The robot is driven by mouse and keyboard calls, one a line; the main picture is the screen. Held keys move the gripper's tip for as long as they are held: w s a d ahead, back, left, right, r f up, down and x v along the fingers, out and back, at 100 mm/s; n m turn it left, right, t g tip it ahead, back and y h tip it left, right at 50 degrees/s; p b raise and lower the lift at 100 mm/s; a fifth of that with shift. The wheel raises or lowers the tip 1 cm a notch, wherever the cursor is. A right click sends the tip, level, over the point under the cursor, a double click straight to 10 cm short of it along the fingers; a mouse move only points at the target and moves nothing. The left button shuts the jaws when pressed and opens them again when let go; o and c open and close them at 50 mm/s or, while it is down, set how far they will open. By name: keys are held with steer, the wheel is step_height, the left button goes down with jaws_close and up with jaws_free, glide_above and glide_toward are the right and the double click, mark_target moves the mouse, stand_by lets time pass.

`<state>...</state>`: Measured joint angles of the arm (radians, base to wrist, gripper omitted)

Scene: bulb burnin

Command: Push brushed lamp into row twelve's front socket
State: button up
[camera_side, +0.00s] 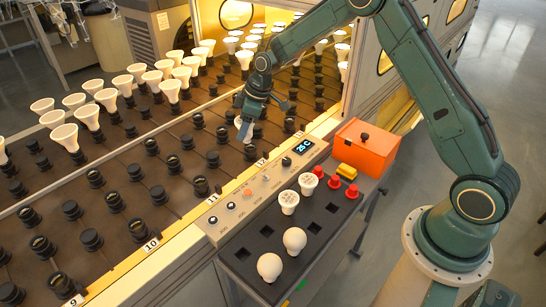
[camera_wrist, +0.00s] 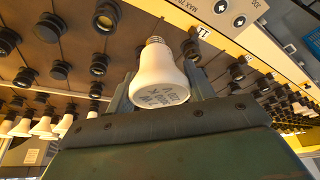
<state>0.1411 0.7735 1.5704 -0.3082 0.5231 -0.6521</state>
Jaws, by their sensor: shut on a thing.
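My gripper (camera_side: 247,112) is shut on a white lamp (camera_side: 243,128), which hangs below it over the front part of the socket board. In the wrist view the lamp (camera_wrist: 160,78) sits between the two fingers (camera_wrist: 160,92), with printing on its near face and its metal screw base pointing away from my gripper. The label for row twelve (camera_side: 262,161) is partly legible on the front rail. A dark socket (camera_side: 250,152) behind that label is just below the lamp. The lamp's base looks clear of any socket in the wrist view.
Many funnel-shaped lamps (camera_side: 88,116) fill sockets at the back and left. A control panel (camera_side: 265,190) runs along the front. The dark tray (camera_side: 245,255) holds two round lamps (camera_side: 295,240), two printed lamps (camera_side: 289,202) and red parts (camera_side: 323,208). An orange box (camera_side: 366,148) stands right.

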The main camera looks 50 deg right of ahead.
steer(key=w+d+f+m+t+h, duration=0.1)
steer(key=w+d+m, duration=0.2)
steer(key=w+d, duration=0.3)
steer(key=shift+d+f+m, duration=0.35)
steer(key=shift+d+m, duration=0.05)
steer(key=shift+d, duration=0.35)
steer(key=shift+w+f, duration=0.1)
steer(key=shift+f, duration=2.3)
steer(key=shift+f, duration=1.95)
steer(key=o, duration=1.1)
steer(key=shift+c, duration=0.2)
steer(key=shift+r, duration=0.1)
steer(key=v, duration=1.3)
steer(key=shift+r, duration=0.2)
steer(key=shift+r, duration=0.1)
